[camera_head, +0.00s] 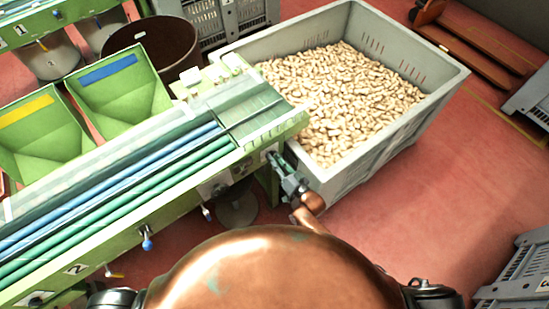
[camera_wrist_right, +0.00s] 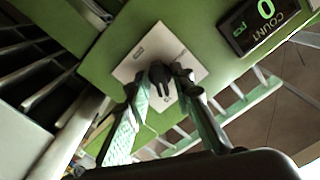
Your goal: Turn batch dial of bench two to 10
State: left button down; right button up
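Bench two (camera_head: 130,226) is the green bench with blue and green rollers and a "2" label. The batch dial (camera_wrist_right: 161,76) is a black knob on a white square plate (camera_wrist_right: 140,50) on green metal, in the right wrist view. Its setting is too small to read. My right gripper (camera_head: 275,160) is at the bench's right end in the head view. In the wrist view its two fingers (camera_wrist_right: 161,84) stand apart on either side of the knob; firm contact does not show. My left gripper is not in view.
A counter display (camera_wrist_right: 264,20) reading 0 is beside the dial plate. A grey crate (camera_head: 425,98) full of corks stands close to my right gripper. Blue-handled (camera_head: 147,243) and other small levers stick out from the bench front. Red floor (camera_head: 440,200) is clear at right.

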jog(key=shift+o, duration=0.7)
jog(key=v, duration=1.2)
jog(key=shift+f, duration=0.1)
